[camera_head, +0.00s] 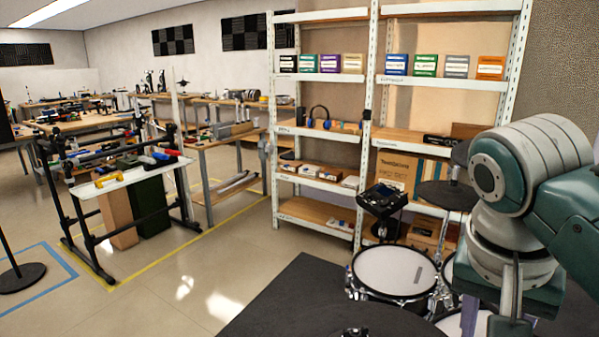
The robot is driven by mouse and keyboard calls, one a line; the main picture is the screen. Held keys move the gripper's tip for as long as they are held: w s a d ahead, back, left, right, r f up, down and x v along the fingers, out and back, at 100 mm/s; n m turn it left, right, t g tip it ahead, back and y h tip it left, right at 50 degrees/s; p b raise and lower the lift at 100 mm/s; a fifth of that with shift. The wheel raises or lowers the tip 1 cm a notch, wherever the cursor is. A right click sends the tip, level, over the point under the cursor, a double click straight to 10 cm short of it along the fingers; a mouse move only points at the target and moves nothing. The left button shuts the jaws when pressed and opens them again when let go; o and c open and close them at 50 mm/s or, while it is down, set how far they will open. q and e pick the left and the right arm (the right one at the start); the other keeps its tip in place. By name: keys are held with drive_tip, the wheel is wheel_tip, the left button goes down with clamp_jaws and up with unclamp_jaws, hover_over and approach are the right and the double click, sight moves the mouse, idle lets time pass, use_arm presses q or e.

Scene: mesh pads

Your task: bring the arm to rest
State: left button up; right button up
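One of my arms, green and grey, comes in from the right edge and fills the right side of the head view. Its large rounded joint shows in front of the shelf and drums. The lower end of this arm runs off the bottom of the picture, and I cannot make out gripper fingertips on it. My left arm and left gripper do not show.
A drum kit with a white-topped drum (394,271) and a dark module (382,200) stands on a dark mat (271,303) close to my arm. A white metal shelf (371,90) stands behind. Workbenches and a black rack (70,205) are at left. The floor (190,270) at lower left is mostly clear.

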drive_tip(key=s+a+f+n+t+y, duration=0.15)
drive_tip(key=s+n, duration=0.35)
drive_tip(key=s, duration=0.5)
drive_tip(key=s+a+n+y, duration=0.15)
drive_tip(key=s+n, duration=0.35)
drive_tip(key=s, duration=0.5)
wheel_tip(320, 180, up, 29)
drive_tip(key=p, duration=2.8)
drive_tip(key=shift+d+f+p, duration=0.15)
drive_tip(key=shift+d+p, duration=0.2)
drive_tip(key=shift+d, duration=0.1)
drive_tip(key=shift+t, duration=0.25)
